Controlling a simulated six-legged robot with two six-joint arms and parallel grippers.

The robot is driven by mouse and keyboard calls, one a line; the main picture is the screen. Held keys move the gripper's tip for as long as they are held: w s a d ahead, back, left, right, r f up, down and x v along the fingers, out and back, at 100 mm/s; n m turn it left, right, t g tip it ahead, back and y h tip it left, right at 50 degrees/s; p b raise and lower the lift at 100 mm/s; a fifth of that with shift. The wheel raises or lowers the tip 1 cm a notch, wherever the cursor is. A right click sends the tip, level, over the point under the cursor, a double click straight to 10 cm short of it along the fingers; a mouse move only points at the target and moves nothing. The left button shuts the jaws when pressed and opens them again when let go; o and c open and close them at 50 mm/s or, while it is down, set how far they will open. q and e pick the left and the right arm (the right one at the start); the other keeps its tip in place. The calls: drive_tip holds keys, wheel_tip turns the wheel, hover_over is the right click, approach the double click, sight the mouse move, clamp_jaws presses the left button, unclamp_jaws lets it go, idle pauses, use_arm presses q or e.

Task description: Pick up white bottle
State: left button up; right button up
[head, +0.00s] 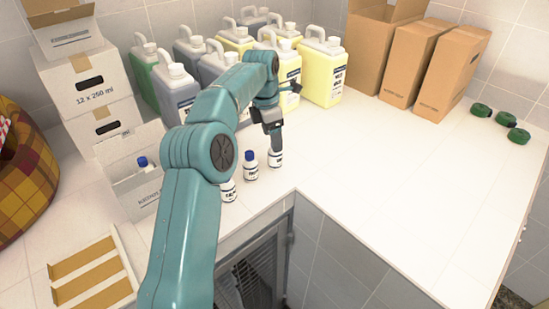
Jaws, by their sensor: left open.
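Small white bottles with dark labels stand in a short row on the white counter. The right one (276,160) is under my left gripper (275,147), which points down with open jaws at the bottle's top. Its cap is hidden by the gripper, and I cannot tell whether the fingers touch it. The middle bottle (250,168) stands upright with a dark blue cap. The left one (228,190) is partly hidden by my left arm. Another white bottle with a blue cap (146,163) is in an open white carton (133,190). My right gripper is not in view.
Several large jugs (322,70) stand behind the gripper. Brown cartons (450,75) are at the back, and green rolled items (518,135) at the right. White boxes (100,85) are stacked left. The counter's right part (400,180) is clear; a cage (250,275) is below its edge.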

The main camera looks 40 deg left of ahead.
use_arm(q)
drive_tip(key=f, duration=0.3)
drive_tip(key=d+f, duration=0.1)
drive_tip(key=shift+w+f, duration=0.35)
drive_tip(key=shift+w, duration=0.05)
drive_tip(key=shift+a+f, duration=0.15)
drive_tip(key=shift+f, duration=0.2)
drive_tip(key=shift+r, duration=0.1)
drive_tip(key=c, duration=1.2)
